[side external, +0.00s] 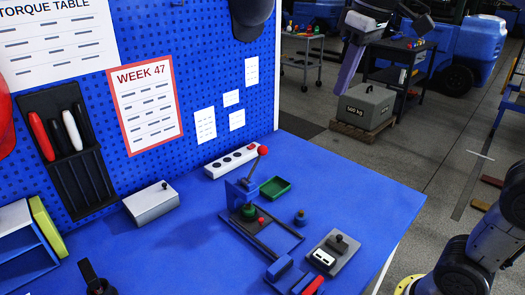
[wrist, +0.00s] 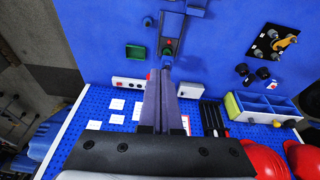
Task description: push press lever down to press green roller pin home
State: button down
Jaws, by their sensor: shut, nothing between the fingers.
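The blue press (side external: 242,192) stands on a dark base frame on the blue bench. Its lever (side external: 255,164) slants up to the right and ends in a red knob (side external: 263,150). A green round part (side external: 249,211), seemingly the roller pin, sits low at the press; how deep it sits I cannot tell. In the wrist view the press (wrist: 167,60) lies just beyond my fingertips in the picture, and the fingers cover part of that area. My gripper (side external: 343,88) is shut and empty, raised high and apart from the lever, at the upper right of the side view.
A green tray (side external: 275,187) and a white socket strip (side external: 232,161) lie close to the press. A grey box (side external: 151,203) stands left, and a grey fixture (side external: 333,252) stands right. The pegboard (side external: 205,80) rises behind. The air above the bench's right part is clear.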

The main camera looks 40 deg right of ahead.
jog(key=w+g, duration=0.1)
jog(key=w, duration=0.8)
jog(key=g, duration=0.2)
send_over(255, 165)
jog(key=s+d, duration=0.1)
jog(key=d, duration=0.2)
notch_tip(255, 165, down, 8)
notch_tip(255, 165, down, 7)
jog(key=w+g, duration=0.1)
jog(key=w, duration=0.2)
jog(key=shift+f, duration=0.15)
jog(key=shift+d+f, duration=0.1)
jog(key=shift+s+f, duration=0.25)
jog(key=shift+f, duration=1.45)
jog(key=shift+s+f, duration=0.2)
jog(key=shift+f, duration=1.6)
